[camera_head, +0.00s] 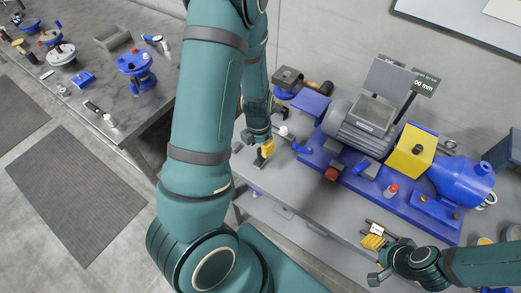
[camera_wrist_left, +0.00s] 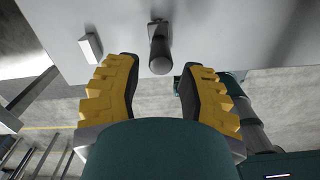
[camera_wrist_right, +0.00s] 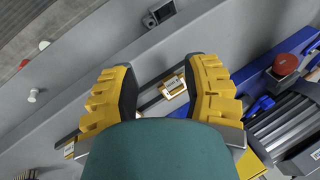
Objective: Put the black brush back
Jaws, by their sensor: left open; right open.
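My left gripper (camera_head: 265,156) hangs low over the near left edge of the grey bench, fingers apart. In the left wrist view, its open yellow fingers (camera_wrist_left: 158,80) frame a dark cylinder (camera_wrist_left: 160,58) on the pale grey surface beyond the fingertips. The cylinder is not between the pads; it may be the black brush, but I cannot tell for sure. My right gripper (camera_head: 374,243) is open near the bench's front edge. In the right wrist view, a small framed piece with a pale label (camera_wrist_right: 173,86) lies beyond its open fingers (camera_wrist_right: 160,80), untouched.
A grey motor (camera_head: 362,122) and blue pump (camera_head: 462,182) stand on a blue base along the bench. A red button box (camera_wrist_right: 284,65) is near the right gripper. A second bench (camera_head: 112,72) at left holds blue valves and small tools. A white block (camera_wrist_left: 90,47) is near the dark cylinder.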

